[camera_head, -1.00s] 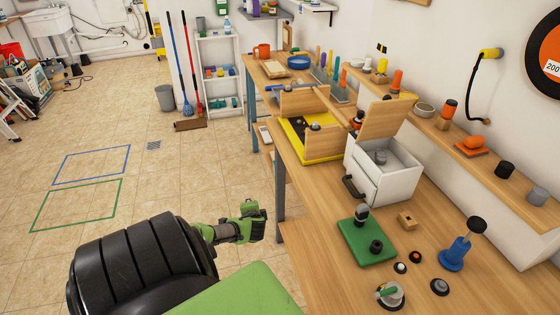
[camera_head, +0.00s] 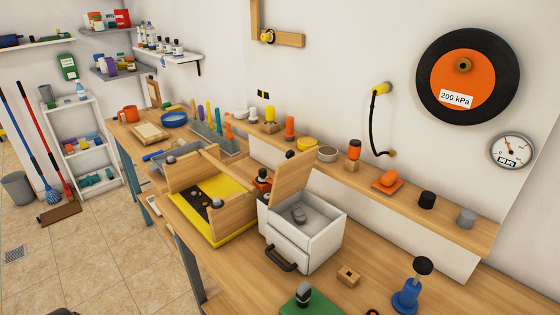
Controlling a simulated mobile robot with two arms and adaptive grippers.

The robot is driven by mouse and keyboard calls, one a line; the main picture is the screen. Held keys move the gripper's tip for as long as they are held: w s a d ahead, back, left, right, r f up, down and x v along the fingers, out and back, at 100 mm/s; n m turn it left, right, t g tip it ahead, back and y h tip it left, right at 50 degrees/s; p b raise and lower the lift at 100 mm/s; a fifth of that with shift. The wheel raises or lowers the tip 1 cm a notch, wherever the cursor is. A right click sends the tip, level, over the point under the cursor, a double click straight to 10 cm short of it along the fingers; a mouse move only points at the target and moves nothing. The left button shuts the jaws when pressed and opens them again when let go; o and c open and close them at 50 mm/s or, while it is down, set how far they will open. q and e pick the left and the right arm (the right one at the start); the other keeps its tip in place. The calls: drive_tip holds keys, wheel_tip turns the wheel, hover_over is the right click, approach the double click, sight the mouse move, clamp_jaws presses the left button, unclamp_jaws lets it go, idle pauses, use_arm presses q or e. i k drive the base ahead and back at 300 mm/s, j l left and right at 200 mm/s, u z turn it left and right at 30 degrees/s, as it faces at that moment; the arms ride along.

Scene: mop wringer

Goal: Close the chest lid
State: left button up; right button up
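A white chest (camera_head: 318,251) stands on the wooden workbench, with a dark handle (camera_head: 281,260) on its front. Its wooden lid (camera_head: 291,184) stands raised and tilted on the left side of the opening. The top is open, and a small grey object (camera_head: 299,215) lies inside. Neither of my grippers shows in the head view.
A yellow tray (camera_head: 237,233) with upright wooden panels sits left of the chest. A small wooden block (camera_head: 348,275), a green base (camera_head: 298,305) and a blue plunger-like tool (camera_head: 408,296) are in front. A wall shelf (camera_head: 405,203) with several small items runs behind.

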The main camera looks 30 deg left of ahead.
sight(292, 175)
drive_tip(key=i+j+z, duration=0.15)
drive_tip(key=j, duration=0.65)
drive_tip(key=i+j+z, duration=0.15)
drive_tip(key=j, duration=0.65)
drive_tip(key=j+z, duration=0.15)
drive_tip(key=j, duration=0.65)
drive_tip(key=k+j, duration=0.35)
drive_tip(key=j, duration=0.2)
